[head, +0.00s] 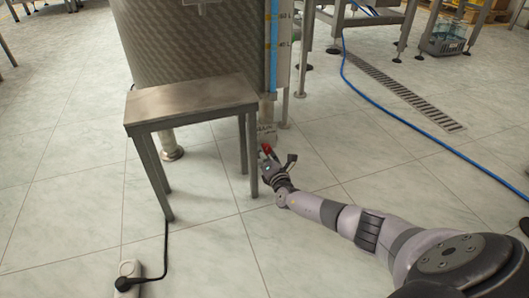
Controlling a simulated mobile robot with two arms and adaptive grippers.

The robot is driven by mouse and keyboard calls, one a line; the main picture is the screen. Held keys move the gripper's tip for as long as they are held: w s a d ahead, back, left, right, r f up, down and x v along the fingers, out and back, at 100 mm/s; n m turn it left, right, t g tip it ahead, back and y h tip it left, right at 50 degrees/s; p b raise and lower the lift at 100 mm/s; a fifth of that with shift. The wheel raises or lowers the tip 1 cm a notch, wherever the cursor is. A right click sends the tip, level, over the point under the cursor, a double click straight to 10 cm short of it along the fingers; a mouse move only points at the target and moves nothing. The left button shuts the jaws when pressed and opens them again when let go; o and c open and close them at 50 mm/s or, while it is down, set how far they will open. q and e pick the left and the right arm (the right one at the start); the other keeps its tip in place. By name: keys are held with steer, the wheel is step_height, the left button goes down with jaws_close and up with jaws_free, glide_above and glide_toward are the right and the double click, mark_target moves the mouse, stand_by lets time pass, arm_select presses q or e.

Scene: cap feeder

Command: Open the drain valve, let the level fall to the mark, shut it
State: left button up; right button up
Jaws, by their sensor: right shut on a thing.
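A large metal tank (190,48) stands at the top centre. A blue level strip (273,45) runs up its right side; I cannot make out a mark on it. A small red handle (266,149) shows low down, in front of a pale label or fitting (266,133) below the tank. My right gripper (273,157) reaches in from the lower right and is shut on the red handle, near the floor. The fingers hide part of the handle, and the valve body is hard to make out. My left gripper is not in view.
A metal stool (190,100) stands left of my right gripper, close to it. A white device (128,270) with a black cable lies at the lower left. A blue hose (400,122) and a floor drain grate (410,92) lie to the right. The tiled floor between is clear.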

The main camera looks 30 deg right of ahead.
steer(key=o, duration=1.2)
steer(key=shift+c, duration=0.2)
steer(key=v, duration=1.2)
steer(key=shift+f, duration=0.1)
stand_by(1.3)
